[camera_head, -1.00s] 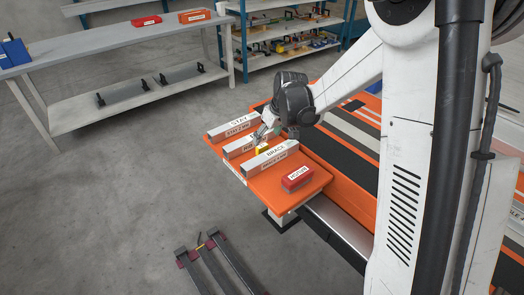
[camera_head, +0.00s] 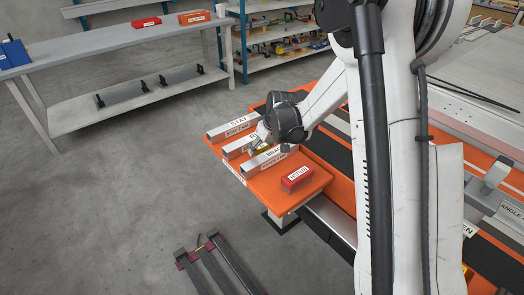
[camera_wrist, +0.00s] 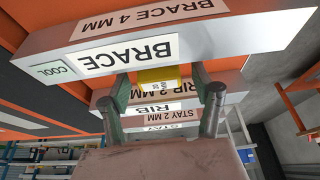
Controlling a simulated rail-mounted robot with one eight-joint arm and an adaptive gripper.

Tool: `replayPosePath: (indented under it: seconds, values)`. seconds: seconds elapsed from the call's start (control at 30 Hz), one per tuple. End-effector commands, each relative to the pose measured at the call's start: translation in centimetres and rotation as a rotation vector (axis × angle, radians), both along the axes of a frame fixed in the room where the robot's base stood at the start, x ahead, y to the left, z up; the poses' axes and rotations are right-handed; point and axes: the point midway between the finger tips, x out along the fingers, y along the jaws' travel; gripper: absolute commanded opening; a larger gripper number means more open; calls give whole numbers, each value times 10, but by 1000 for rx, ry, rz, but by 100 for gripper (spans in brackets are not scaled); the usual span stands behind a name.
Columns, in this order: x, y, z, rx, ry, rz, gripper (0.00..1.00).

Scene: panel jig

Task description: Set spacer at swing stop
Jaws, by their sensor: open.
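A small yellow block with a white label (camera_wrist: 158,80), perhaps the spacer, shows in the wrist view between the fingertips of my gripper (camera_wrist: 161,88). The jaws are open, with a finger on either side of the block; I cannot tell whether they touch it. The block lies beside a grey bar labelled BRACE (camera_wrist: 190,48). In the head view my gripper (camera_head: 256,143) is low over the orange table end (camera_head: 262,192), between the bars, and mostly hides the block. I cannot make out a swing stop.
Bars labelled RIB (camera_wrist: 185,92) and STAY (camera_head: 232,127) lie parallel to BRACE. A red labelled block (camera_head: 297,178) sits on the table's near part. A grey bench (camera_head: 110,48) and shelves stand behind. Dark rails (camera_head: 215,265) lie on the floor at the front.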

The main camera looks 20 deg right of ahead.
Motion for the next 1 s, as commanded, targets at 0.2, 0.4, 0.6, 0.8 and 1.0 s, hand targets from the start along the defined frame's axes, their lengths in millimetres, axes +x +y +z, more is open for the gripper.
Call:
replayPosePath:
  seconds: [0.2, 0.4, 0.6, 0.8, 1.0]
  values:
    - [0, 0, 0, 0, 0, 0, 42]
    - [0, 0, 0, 0, 0, 0, 15]
    - [0, 0, 0, 0, 0, 0, 9]
    - [0, 0, 7, 0, 0, 0, 9]
    - [0, 0, 33, 0, 0, 0, 9]
